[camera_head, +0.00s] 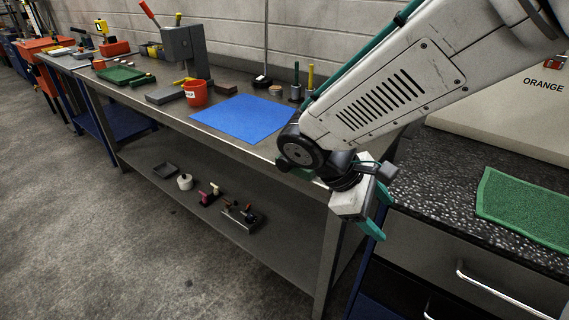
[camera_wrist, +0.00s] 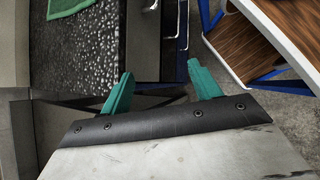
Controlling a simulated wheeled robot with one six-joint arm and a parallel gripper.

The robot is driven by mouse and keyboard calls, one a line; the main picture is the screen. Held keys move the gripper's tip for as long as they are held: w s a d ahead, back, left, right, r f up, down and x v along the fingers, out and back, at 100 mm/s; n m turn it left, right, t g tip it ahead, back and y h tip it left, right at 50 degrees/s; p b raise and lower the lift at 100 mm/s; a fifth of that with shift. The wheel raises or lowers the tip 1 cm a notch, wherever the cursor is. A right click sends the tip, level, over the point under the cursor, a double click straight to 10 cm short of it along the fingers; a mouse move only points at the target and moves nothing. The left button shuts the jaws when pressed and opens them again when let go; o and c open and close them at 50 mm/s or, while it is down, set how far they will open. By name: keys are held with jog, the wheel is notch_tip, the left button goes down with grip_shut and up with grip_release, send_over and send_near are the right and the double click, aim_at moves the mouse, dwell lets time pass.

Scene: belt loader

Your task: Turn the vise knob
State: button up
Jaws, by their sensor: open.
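My gripper (camera_head: 378,212) hangs past the right end of the steel workbench, in front of the drawers under the speckled counter. In the wrist view its two teal fingers (camera_wrist: 160,74) are spread apart with nothing between them. I cannot clearly make out a vise knob in either view. A grey machine with a red-tipped lever (camera_head: 185,50) stands on the bench at the back left, well away from my gripper. A small grey and black device (camera_head: 241,216) lies on the lower shelf; I cannot tell whether it is a vise.
The steel workbench holds a blue mat (camera_head: 243,118), a red cup (camera_head: 195,93) and a green mat (camera_head: 120,75). A speckled counter (camera_head: 435,185) with another green mat (camera_head: 525,208) is at the right. Drawer handles (camera_head: 500,293) stick out below it. The floor at left is clear.

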jog(key=w+a+f+n+t+h, duration=0.2)
jog(key=w+a+f+n+t, duration=0.15)
jog(key=w+a+n, duration=0.2)
jog(key=w+a+f+n+t+h, duration=0.2)
jog(key=w+a+f+n+t, duration=0.15)
jog(key=w+a+n, duration=0.2)
jog(key=n+t+y, duration=0.1)
jog(key=n+t, duration=0.7)
send_near(282, 165)
jog(key=x, duration=1)
jog(key=shift+w+d, duration=0.15)
jog(key=shift+w, duration=0.1)
jog(key=c, duration=1)
